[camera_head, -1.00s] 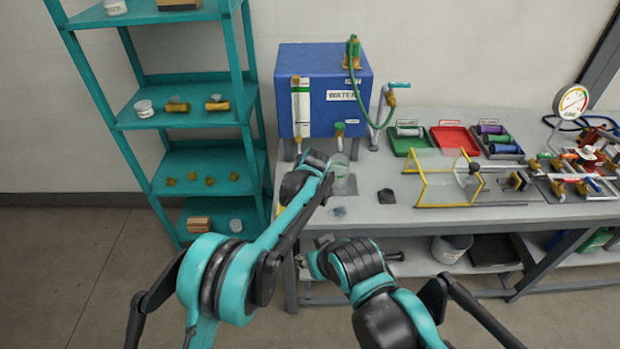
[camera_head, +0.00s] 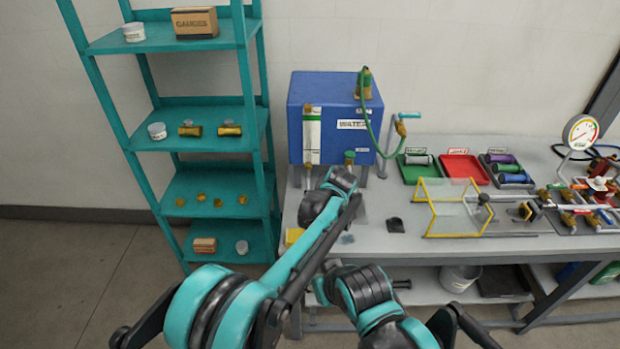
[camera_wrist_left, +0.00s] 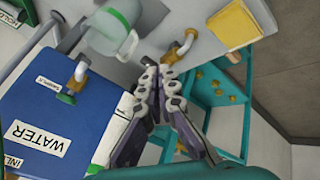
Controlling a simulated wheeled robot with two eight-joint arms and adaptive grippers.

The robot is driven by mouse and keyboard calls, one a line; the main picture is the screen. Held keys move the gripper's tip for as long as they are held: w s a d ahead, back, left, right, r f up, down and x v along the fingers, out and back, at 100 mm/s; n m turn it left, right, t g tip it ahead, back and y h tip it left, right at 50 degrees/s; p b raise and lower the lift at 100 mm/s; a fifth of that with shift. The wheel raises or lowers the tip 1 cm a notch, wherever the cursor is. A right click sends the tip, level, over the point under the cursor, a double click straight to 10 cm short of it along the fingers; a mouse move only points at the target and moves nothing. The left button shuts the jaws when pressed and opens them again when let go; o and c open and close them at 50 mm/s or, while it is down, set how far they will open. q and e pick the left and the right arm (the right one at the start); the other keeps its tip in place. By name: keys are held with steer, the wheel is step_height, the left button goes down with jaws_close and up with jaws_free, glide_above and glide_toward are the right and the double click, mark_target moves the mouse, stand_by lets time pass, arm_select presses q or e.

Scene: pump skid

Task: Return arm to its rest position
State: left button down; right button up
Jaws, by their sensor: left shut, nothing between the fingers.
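My left arm reaches up over the left end of the bench; in the head view its own links hide the fingertips. In the left wrist view my left gripper (camera_wrist_left: 148,78) is shut, with its fingers together and nothing held. A clear jug with a green rim (camera_wrist_left: 112,32) is apart from the fingers there; my arm hides it in the head view. The blue water tank (camera_head: 302,90) stands behind the arm, and it also shows in the left wrist view (camera_wrist_left: 40,110). My right arm is folded low in front of the bench, its fingers not visible.
A teal shelf (camera_head: 190,140) with fittings stands left of the bench (camera_head: 410,222). A yellow block (camera_head: 294,236) lies at the bench's left edge. A yellow-framed clear guard (camera_head: 455,208), green tray (camera_head: 415,174), red tray (camera_head: 464,170) and gauge (camera_head: 580,132) stand right. Floor at left is clear.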

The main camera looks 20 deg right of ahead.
arm_select(q)
steer(key=s+a+r+m+b, duration=0.1)
steer(key=s+a+r, duration=0.2)
steer(key=a, duration=0.8)
steer(key=s+a+r+m+y+b, duration=0.1)
steer(key=s+a+r, duration=0.15)
steer(key=a, duration=0.85)
steer(key=s+a+r+m+b, duration=0.1)
steer(key=s+a+r, duration=0.15)
steer(key=a, duration=0.75)
steer(key=s+a+f+m, duration=0.1)
steer(key=s+a+f, duration=0.1)
steer(key=s+a, duration=0.3)
steer(key=s+a+f+m+b, duration=0.1)
steer(key=s+a+f, duration=0.2)
steer(key=s+a, duration=0.3)
steer(key=s+a+f+y+b, duration=0.1)
steer(key=s+a+f, duration=0.1)
steer(key=s+a, duration=0.4)
steer(key=shift+s+a+f+m, duration=0.25)
steer(key=shift+s+f+m, duration=0.15)
steer(key=shift+s, duration=0.8)
steer(key=shift+d, duration=0.1)
